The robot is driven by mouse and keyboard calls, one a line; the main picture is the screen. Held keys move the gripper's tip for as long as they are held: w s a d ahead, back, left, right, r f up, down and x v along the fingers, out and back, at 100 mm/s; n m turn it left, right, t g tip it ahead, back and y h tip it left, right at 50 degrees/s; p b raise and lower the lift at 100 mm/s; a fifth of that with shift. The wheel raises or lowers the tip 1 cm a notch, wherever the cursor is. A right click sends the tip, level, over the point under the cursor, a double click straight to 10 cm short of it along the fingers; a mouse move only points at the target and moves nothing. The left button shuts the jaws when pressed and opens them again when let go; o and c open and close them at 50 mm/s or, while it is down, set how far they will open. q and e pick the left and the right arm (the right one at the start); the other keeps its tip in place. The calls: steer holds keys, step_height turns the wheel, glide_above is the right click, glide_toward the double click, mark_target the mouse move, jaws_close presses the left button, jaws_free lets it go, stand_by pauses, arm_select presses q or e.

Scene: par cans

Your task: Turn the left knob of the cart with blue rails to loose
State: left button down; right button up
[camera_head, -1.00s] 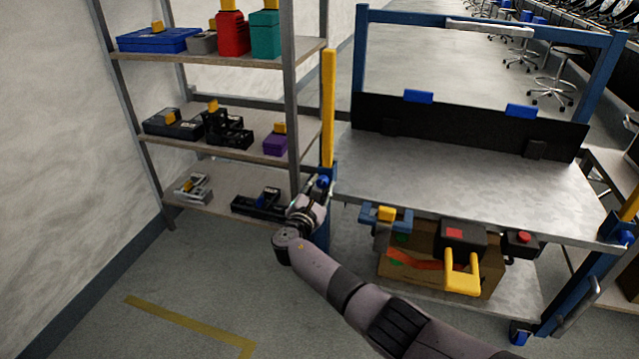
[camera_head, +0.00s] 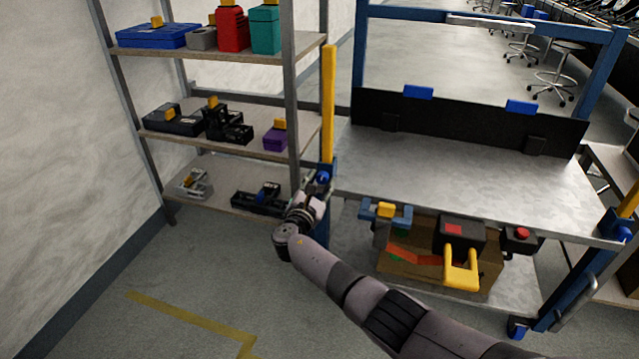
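The cart with blue rails stands on the right, with a bare grey top (camera_head: 450,170). Its left knob (camera_head: 323,177) is small and blue, on the left post just below the yellow upright bar (camera_head: 328,105). My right gripper (camera_head: 315,184) is right at this knob, its fingertips beside or around it. The fingers are small and partly hidden by the wrist, so I cannot tell whether they touch or grip the knob. The cart's right knob (camera_head: 634,216) is at the right edge of the picture. My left gripper is not in view.
A shelf rack (camera_head: 215,143) with several toolboxes and cases stands close on the left of the knob. A cardboard box (camera_head: 430,272) is on the lower shelf. Floor at the lower left is clear.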

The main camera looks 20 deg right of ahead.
steer(key=shift+o, duration=1.1)
steer(key=shift+s, duration=0.1)
steer(key=v, duration=1.2)
